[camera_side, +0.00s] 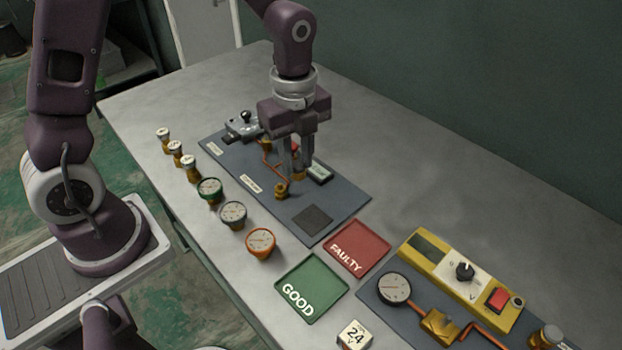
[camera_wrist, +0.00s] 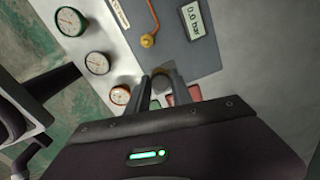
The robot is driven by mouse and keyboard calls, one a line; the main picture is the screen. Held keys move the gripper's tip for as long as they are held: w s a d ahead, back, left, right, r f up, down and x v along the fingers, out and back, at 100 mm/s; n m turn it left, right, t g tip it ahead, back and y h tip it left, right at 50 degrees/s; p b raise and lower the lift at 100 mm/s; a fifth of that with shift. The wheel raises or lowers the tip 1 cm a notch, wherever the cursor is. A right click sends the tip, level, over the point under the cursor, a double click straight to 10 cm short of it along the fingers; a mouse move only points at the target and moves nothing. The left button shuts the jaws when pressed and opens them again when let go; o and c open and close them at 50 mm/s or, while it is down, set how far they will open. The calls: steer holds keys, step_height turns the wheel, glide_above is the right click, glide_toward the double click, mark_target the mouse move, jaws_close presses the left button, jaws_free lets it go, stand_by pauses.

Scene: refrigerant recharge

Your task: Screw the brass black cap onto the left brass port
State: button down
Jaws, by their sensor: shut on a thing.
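My gripper (camera_side: 293,172) hangs above the dark grey panel (camera_side: 235,160), its fingers pointing down. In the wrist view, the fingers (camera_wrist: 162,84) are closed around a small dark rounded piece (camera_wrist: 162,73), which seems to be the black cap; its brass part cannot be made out. A brass port (camera_side: 282,190) at the end of a copper pipe stands on the panel just below and beside the fingertips. A brass port (camera_wrist: 147,40) also shows in the wrist view, uncapped and apart from the fingers.
A small display (camera_side: 320,172) sits right of the fingers and reads 0.0 bar in the wrist view. Gauges (camera_side: 234,213) and several brass fittings (camera_side: 175,149) line the panel's left side. A red FAULTY tray (camera_side: 358,240), a green GOOD tray (camera_side: 325,283) and a yellow unit (camera_side: 425,255) lie nearer.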

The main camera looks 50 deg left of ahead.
steer(key=a, duration=0.3)
steer(key=a+f, duration=0.1)
steer(key=a, duration=0.1)
steer(key=shift+s+a+f, duration=0.1)
steer(key=shift+s+a, duration=0.1)
steer(key=shift+s, duration=0.15)
step_height(320, 180, down, 3)
steer(key=shift+r, duration=0.1)
steer(key=shift+f, duration=0.6)
steer(key=shift+f, duration=0.9)
